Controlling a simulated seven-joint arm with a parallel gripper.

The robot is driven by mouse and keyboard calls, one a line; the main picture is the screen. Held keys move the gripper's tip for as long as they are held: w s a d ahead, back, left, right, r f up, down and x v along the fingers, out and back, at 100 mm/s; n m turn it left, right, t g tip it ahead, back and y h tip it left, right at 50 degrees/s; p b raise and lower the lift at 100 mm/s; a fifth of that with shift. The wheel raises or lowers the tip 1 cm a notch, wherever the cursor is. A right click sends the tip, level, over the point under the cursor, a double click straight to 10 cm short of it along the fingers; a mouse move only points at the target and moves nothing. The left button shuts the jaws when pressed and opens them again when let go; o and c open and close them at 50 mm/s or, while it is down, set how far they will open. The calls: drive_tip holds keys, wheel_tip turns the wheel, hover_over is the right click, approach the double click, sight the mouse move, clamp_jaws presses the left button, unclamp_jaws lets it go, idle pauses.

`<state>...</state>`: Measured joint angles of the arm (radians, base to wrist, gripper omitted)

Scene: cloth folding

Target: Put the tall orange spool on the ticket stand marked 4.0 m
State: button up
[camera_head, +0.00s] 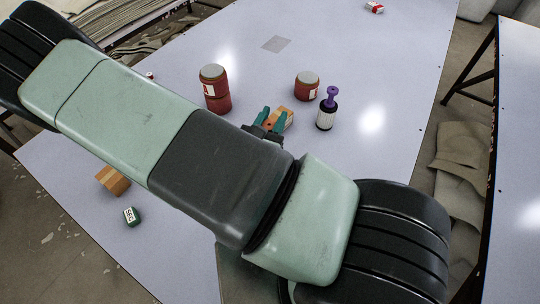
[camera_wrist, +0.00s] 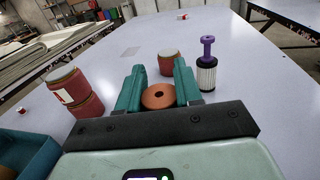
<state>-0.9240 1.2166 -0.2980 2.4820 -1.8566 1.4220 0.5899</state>
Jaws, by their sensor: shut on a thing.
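My gripper (camera_wrist: 158,88) has its teal fingers shut on an orange spool (camera_wrist: 158,96), whose round end with a dark centre hole faces the wrist camera. In the head view the spool (camera_head: 285,117) shows partly behind the fingers; its height above the table cannot be told. A tall red cylinder (camera_head: 215,92) with a white label stands to the left, and a shorter red cylinder (camera_head: 307,86) stands beyond the gripper. A black-and-white cylinder (camera_head: 325,117) with a purple spool (camera_head: 330,97) upright on it stands to the right. I cannot read 4.0 m on any label.
A small red-and-white box (camera_head: 374,7) lies at the far end. A blue bin (camera_wrist: 28,150) shows at the wrist view's lower left. The right of the table is clear.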

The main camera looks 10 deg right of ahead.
wheel_tip(320, 180, down, 9)
drive_tip(key=shift+f, duration=0.1)
idle(0.3)
drive_tip(key=shift+f, duration=0.1)
drive_tip(key=o, duration=1)
